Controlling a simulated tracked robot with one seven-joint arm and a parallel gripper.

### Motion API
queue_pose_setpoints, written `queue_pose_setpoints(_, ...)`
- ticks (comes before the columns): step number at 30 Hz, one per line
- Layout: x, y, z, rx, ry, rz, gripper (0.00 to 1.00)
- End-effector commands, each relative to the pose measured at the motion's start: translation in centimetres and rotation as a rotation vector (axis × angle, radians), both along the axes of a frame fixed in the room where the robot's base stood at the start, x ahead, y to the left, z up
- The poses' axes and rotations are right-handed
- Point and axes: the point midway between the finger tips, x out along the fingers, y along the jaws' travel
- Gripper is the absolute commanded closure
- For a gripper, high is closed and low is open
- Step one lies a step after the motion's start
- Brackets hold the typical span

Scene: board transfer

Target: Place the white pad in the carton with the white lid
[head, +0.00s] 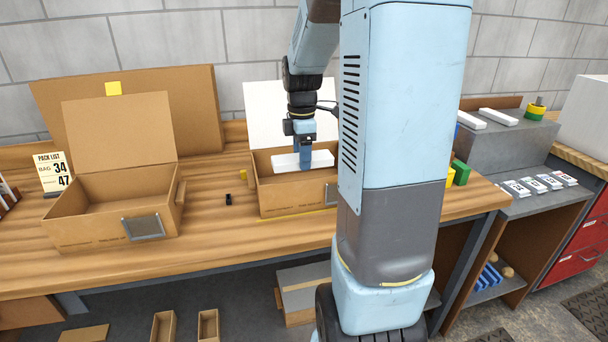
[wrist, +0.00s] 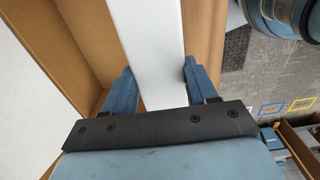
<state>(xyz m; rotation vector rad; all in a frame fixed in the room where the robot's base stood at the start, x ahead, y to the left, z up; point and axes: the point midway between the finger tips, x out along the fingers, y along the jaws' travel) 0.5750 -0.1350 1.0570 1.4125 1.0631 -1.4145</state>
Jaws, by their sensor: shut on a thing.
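The white pad (head: 287,162) is a long flat bar. My gripper (head: 305,160) is shut on it, with one blue finger on each side. In the wrist view the pad (wrist: 155,45) runs away between the two fingertips (wrist: 158,88). The carton with the white lid (head: 270,198) stands open on the bench, its white lid (head: 262,112) raised at the back. The pad is over or within the carton's mouth; I cannot tell whether it touches the floor. My arm hides the carton's right part in the head view.
An open brown-lidded carton (head: 90,230) stands to the left on the wooden bench (head: 215,247). A pack list card (head: 52,172) and a small black object (head: 228,199) are near it. A green block (head: 461,172) lies right of my arm. White bars (head: 498,116) rest on a grey shelf.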

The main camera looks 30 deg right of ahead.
Motion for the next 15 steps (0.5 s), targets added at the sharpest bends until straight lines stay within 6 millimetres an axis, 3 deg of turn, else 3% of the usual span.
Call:
queue_pose_setpoints(6,3.2,-2.1,-1.8,0.001,0.001,-0.001,0.72)
queue_pose_setpoints(15,6.0,-3.9,-5.9,0.001,0.003,0.0,0.72)
